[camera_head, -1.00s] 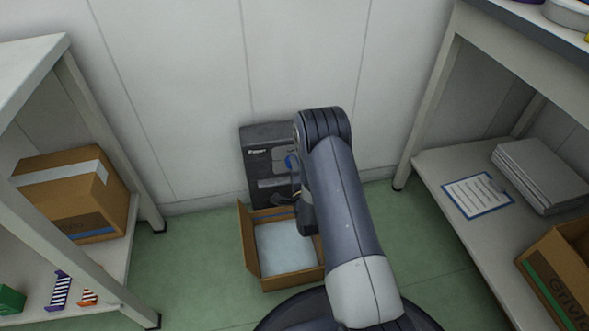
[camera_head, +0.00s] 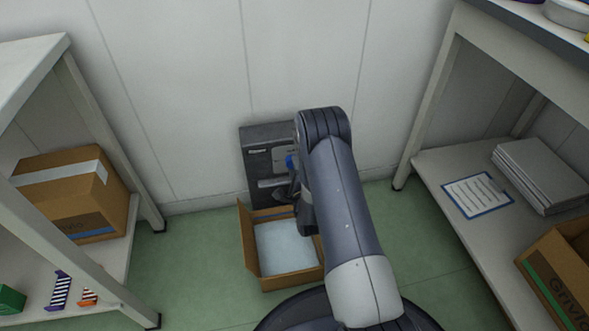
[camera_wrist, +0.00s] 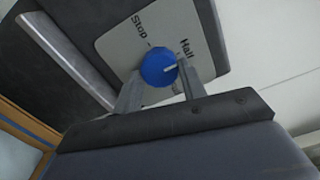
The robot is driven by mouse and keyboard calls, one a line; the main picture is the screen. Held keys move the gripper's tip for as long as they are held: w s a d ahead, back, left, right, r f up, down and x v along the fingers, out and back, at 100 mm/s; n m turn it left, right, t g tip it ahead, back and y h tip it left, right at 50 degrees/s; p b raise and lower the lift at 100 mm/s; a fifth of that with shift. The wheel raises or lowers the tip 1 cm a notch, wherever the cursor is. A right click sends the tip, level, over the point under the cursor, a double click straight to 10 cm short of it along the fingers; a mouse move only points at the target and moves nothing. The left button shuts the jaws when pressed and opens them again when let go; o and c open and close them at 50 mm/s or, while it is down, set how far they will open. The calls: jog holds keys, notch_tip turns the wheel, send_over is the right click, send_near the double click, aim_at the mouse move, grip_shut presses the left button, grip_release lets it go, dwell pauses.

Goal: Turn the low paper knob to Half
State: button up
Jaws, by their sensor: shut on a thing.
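The blue paper knob (camera_wrist: 158,67) sits on a light plate (camera_wrist: 122,48) on the dark machine (camera_head: 262,140). In the wrist view its white pointer mark points right, on the side of the word Half and away from the word Stop; whether it lines up exactly with Half I cannot tell. My gripper (camera_wrist: 160,82) is shut on the knob, one finger on each side. In the head view the knob (camera_head: 290,161) shows as a small blue spot beside my arm, which hides part of the machine and most of my gripper.
An open cardboard box (camera_head: 248,262) with white contents stands on the floor in front of the machine. A shelf with a closed box (camera_head: 75,190) is at left. A shelf with a clipboard (camera_head: 477,195) and a grey stack (camera_head: 540,175) is at right. The wall is behind.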

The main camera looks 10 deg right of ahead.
jog(key=o, duration=1)
jog(key=shift+s, duration=0.15)
jog(key=s+p, duration=0.3)
jog(key=s, duration=0.7)
jog(key=shift+s, duration=0.3)
jog(key=shift+w, duration=0.1)
jog(key=w+b, duration=0.3)
jog(key=w, duration=0.7)
jog(key=shift+w, duration=0.35)
